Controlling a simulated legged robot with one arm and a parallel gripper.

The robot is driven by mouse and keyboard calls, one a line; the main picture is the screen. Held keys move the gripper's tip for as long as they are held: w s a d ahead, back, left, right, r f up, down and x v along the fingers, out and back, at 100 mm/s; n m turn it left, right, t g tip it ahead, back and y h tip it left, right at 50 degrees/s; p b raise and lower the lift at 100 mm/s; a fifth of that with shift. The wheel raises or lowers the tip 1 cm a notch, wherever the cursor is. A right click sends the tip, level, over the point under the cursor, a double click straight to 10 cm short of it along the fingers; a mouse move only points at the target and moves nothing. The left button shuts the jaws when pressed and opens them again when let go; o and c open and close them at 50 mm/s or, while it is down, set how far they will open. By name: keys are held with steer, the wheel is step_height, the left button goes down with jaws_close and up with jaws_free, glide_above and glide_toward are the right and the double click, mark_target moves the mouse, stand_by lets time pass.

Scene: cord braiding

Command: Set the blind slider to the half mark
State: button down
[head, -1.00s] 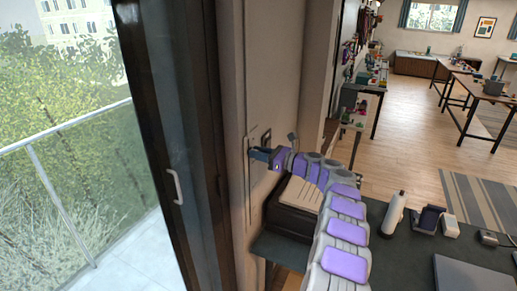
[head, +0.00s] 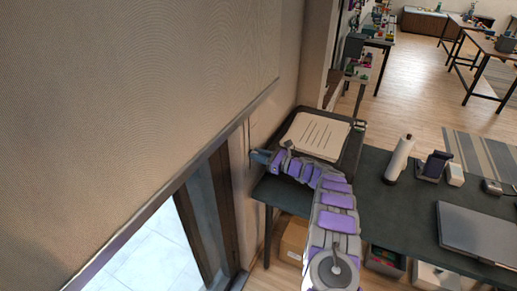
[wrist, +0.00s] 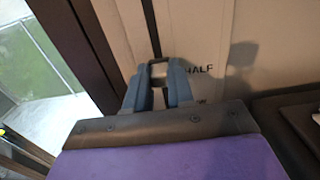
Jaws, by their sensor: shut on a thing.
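My gripper (wrist: 160,86) has its blue fingers shut on the dark slider knob (wrist: 158,69) of the blind control on the wall. A dark slot (wrist: 151,28) runs up from the knob. The "HALF" label (wrist: 197,69) is just right of the knob and looks about level with it in the wrist view. A lower label is mostly hidden by my gripper. In the head view, my gripper (head: 262,156) is against the wall, and the knob is hidden there. The blind (head: 150,85) hangs over the upper window, its bottom bar (head: 165,193) slanting across the picture.
A dark desk (head: 400,205) stands right of my arm, with a black tray (head: 345,152) bearing papers, a white roll (head: 400,158) and a laptop (head: 478,232). A box (head: 293,238) is under the desk. Open wooden floor lies beyond.

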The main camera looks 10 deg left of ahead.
steer(key=shift+f, duration=0.75)
steer(key=c, duration=1)
jaws_free()
steer(key=shift+o, duration=0.2)
steer(key=p+v, duration=0.2)
steer(key=v, duration=1.5)
steer(key=shift+d, duration=0.25)
